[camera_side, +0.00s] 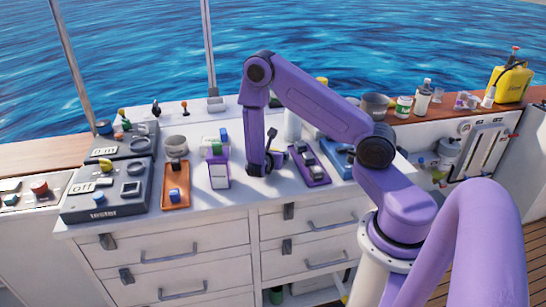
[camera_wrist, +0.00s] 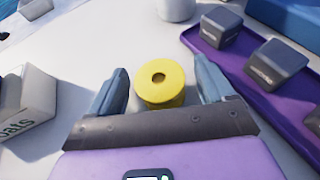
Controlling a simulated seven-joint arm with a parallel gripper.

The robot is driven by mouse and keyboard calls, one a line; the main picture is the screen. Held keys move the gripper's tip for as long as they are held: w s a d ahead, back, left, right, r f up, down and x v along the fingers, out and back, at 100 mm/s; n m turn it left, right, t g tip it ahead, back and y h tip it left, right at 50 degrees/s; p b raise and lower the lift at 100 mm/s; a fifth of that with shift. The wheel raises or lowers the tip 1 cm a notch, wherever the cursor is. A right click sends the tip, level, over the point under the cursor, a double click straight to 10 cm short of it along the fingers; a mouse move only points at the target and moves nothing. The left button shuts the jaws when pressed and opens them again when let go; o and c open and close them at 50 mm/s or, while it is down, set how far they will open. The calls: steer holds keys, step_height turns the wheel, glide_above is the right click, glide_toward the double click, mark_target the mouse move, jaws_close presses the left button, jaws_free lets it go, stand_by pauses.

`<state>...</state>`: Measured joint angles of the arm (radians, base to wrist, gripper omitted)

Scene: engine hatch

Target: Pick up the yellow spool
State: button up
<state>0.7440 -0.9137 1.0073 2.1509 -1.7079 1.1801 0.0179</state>
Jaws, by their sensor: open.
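The yellow spool (camera_wrist: 160,88) stands upright on the white counter in the wrist view, its round top with a dark centre hole facing up. My gripper (camera_wrist: 160,72) is open, with one finger on the left of the spool and one on the right. Small gaps seem to show between the fingers and the spool, and I cannot tell whether either touches. In the side view my gripper (camera_side: 260,166) points down low over the counter, and the spool cannot be made out there.
A purple tray (camera_side: 323,181) with grey blocks lies close on the right; it also shows in the wrist view (camera_wrist: 229,70). A white lettered box (camera_wrist: 32,100) is on the left. An orange tray (camera_side: 176,202) and grey control boxes (camera_side: 106,205) stand farther left.

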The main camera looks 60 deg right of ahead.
steer(key=c, duration=1.1)
steer(key=shift+o, duration=0.2)
steer(key=shift+r, duration=0.1)
steer(key=shift+r, duration=0.45)
step_height(320, 180, up, 2)
steer(key=shift+r, duration=0.1)
steer(key=s+a+r, duration=0.6)
steer(key=s+r, duration=0.3)
steer(key=s, duration=0.3)
steer(key=shift+r, duration=0.35)
